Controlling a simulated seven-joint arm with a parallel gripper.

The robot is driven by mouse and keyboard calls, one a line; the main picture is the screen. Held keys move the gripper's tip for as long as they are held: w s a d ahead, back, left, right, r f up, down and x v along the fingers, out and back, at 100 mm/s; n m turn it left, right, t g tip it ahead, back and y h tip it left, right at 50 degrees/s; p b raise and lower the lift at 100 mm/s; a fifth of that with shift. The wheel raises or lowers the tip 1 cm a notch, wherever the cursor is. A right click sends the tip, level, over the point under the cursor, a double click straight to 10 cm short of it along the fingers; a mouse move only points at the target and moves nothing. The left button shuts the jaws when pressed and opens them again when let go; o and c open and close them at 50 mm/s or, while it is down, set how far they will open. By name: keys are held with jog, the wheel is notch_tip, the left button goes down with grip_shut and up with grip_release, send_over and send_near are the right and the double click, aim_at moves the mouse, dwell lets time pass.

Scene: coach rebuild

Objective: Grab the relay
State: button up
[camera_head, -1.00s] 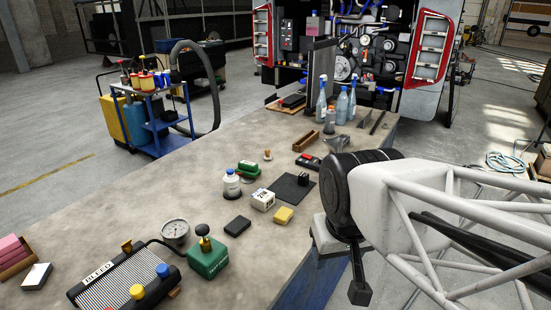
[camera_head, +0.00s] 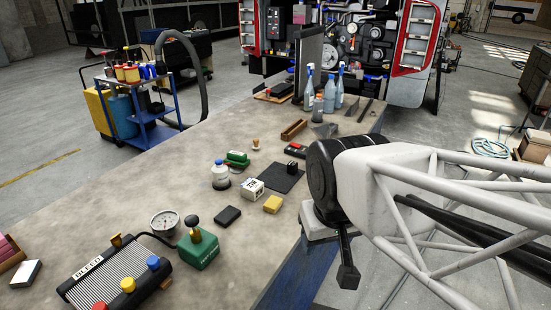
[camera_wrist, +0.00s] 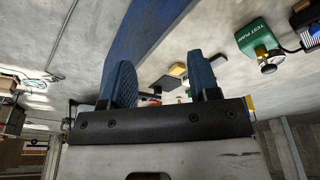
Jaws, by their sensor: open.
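A small black block (camera_head: 292,167), which looks like the relay, sits on a dark square mat (camera_head: 278,183) on the workbench in the head view. I cannot pick out the black block for certain there. In the head view my arm is at the bench's right edge, apart from the mat.
Near the mat are a yellow block (camera_head: 273,204), a dark box (camera_head: 227,216), a white bottle (camera_head: 221,174) and a green case (camera_head: 237,158). A green test pump (camera_head: 198,248) and gauge (camera_head: 165,223) stand nearer. Spray bottles (camera_head: 330,95) stand at the far end.

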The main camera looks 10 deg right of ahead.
jog(key=shift+o, duration=0.7)
jog(key=m+t+y, duration=0.3)
jog(key=m+y, duration=0.7)
jog(key=m, duration=0.9)
send_over(294, 164)
jog(key=s+a, duration=0.5)
jog(key=s, duration=0.9)
notch_tip(294, 164, down, 9)
jog(key=w+d+f+m+t, duration=0.1)
jog(key=w+d+f+m, duration=0.1)
jog(key=w+d, duration=0.1)
jog(key=w+d+f+m+t, duration=0.1)
jog(key=w+d+f+m, duration=0.2)
jog(key=w+d+f+m+t, duration=0.2)
jog(key=w+d, duration=0.1)
jog(key=w, duration=0.1)
jog(key=shift+d+f+m, duration=0.15)
jog(key=shift+f+m, duration=0.25)
jog(key=shift+w, duration=0.15)
jog(key=shift+x, duration=1.25)
